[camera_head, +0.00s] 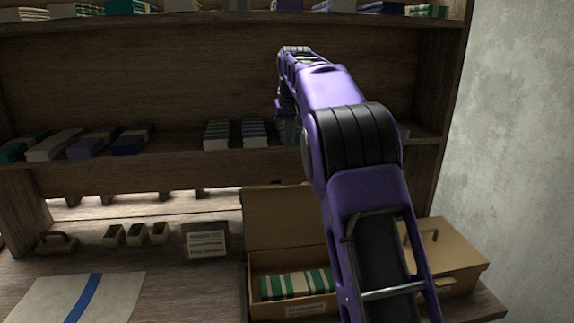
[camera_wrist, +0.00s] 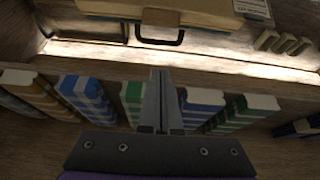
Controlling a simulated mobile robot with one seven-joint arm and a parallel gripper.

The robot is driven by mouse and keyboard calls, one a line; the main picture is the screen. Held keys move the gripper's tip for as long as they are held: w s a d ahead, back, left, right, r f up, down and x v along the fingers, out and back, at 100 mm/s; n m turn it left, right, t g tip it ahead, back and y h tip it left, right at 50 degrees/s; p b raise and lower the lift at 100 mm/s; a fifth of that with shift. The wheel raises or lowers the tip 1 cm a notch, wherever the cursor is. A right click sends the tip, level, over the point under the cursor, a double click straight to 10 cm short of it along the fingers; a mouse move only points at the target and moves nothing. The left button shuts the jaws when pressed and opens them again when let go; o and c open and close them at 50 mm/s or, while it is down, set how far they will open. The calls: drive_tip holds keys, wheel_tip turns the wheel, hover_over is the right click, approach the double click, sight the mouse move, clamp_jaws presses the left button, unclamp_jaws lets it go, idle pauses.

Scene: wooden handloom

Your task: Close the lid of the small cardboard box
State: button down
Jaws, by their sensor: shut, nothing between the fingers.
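The small cardboard box (camera_head: 254,301) stands open on the tabletop, with its lid (camera_head: 284,216) raised upright at the back. A green-and-white striped cloth bundle (camera_head: 285,286) lies inside. My arm hides the box's right part. My gripper (camera_wrist: 160,75) is shut and empty, above and behind the box, near the shelf of folded cloths. The fingers are mostly hidden in the head view. In the wrist view, a tan cardboard panel with a dark handle (camera_wrist: 170,19) shows beyond the fingertips, apart from them; it appears to be the back of the lid.
A closed cardboard box (camera_head: 455,262) with a handle stands at the right. A label card (camera_head: 206,244), several small bins (camera_head: 136,234) and a striped cloth (camera_head: 85,298) lie to the left. Folded cloths (camera_wrist: 88,98) on the shelf (camera_head: 180,176) are close to my gripper.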

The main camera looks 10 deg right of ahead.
drive_tip(key=x, duration=1.1)
drive_tip(key=shift+s+d+f, duration=0.2)
drive_tip(key=shift+d+f, duration=0.1)
drive_tip(key=shift+f, duration=0.25)
drive_tip(key=s, duration=0.1)
drive_tip(key=s+r+b, duration=0.1)
drive_tip(key=shift+s, duration=0.35)
drive_tip(key=shift+s+r, duration=0.25)
drive_tip(key=shift+s, duration=0.4)
drive_tip(key=shift+f+b, duration=0.1)
drive_tip(key=shift+b, duration=0.35)
